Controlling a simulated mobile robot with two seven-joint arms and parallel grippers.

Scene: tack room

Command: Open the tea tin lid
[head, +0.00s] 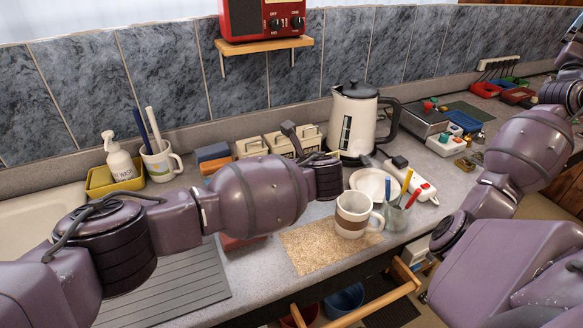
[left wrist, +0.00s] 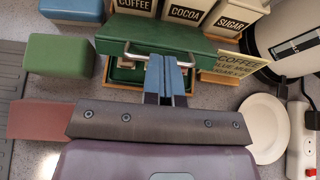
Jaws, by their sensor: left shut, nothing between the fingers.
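In the left wrist view a green lid (left wrist: 165,38) with a wire handle (left wrist: 150,54) sits over a box with tan walls, taken as the tea tin (left wrist: 122,72). A green interior shows below the lid's near edge, so the lid appears raised, but I cannot tell how far. My left gripper (left wrist: 170,62) is shut and empty, its blue fingertips at the handle and near edge of the lid; whether they touch is unclear. The gripper covers part of the tin. In the head view my left arm hides the tin. My right gripper is out of view.
Cream canisters (left wrist: 187,12) marked coffee, cocoa and sugar stand behind the lid, with a card (left wrist: 232,64) at right. A green block (left wrist: 60,53) and red block (left wrist: 38,119) lie left. The kettle (head: 355,122), plate (head: 371,182) and mug (head: 352,213) are to the right.

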